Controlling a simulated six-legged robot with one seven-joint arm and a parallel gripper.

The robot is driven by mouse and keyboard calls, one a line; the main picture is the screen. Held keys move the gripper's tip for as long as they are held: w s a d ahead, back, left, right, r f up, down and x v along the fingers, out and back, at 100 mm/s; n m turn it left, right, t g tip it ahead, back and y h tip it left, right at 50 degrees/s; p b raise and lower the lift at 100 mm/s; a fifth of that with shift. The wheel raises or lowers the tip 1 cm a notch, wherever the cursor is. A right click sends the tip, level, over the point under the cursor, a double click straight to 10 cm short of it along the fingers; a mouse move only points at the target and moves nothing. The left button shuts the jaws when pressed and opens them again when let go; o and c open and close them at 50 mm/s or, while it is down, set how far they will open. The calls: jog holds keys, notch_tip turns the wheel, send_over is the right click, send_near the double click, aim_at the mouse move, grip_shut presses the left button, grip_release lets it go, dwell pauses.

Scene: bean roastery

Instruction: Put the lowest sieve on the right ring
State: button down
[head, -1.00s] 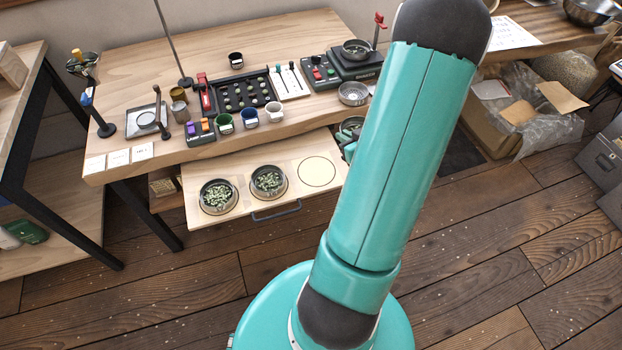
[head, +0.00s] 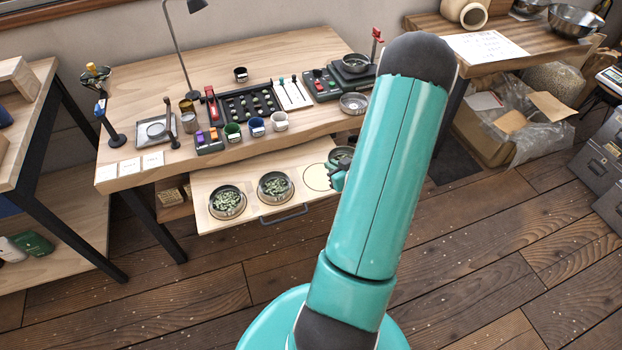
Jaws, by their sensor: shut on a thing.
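A pull-out board (head: 240,184) below the tabletop carries two round sieves with pale green beans, the left sieve (head: 227,203) and the middle sieve (head: 275,188). The right ring (head: 316,178) is a thin dark circle drawn on the board, with nothing standing inside it. My gripper (head: 337,168) is shut on a third sieve (head: 343,152), held near the right edge of the ring. My arm hides the right part of this sieve and most of the gripper. I cannot tell its height above the board.
The table (head: 130,95) above bears a dark tray (head: 249,105), several cups and a metal bowl (head: 354,103) close behind the held sieve. A handle (head: 285,215) sticks out at the board's front. The floor in front is clear.

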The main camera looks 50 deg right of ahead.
send_over(311, 185)
jog(key=f, duration=0.6)
jog(key=shift+s+d, duration=0.15)
jog(key=shift+d, duration=0.05)
jog(key=shift+w+a+f, duration=0.1)
jog(key=shift+w+f, duration=0.3)
jog(key=shift+f, duration=1.7)
jog(key=shift+f, duration=0.1)
jog(key=c, duration=1.5)
grip_release()
jog(key=shift+c, duration=0.2)
jog(key=shift+s+r, duration=0.2)
jog(key=shift+s, duration=0.05)
jog(key=v, duration=1.1)
jog(key=shift+s+a, duration=0.15)
jog(key=shift+a, duration=0.1)
jog(key=shift+r, duration=0.15)
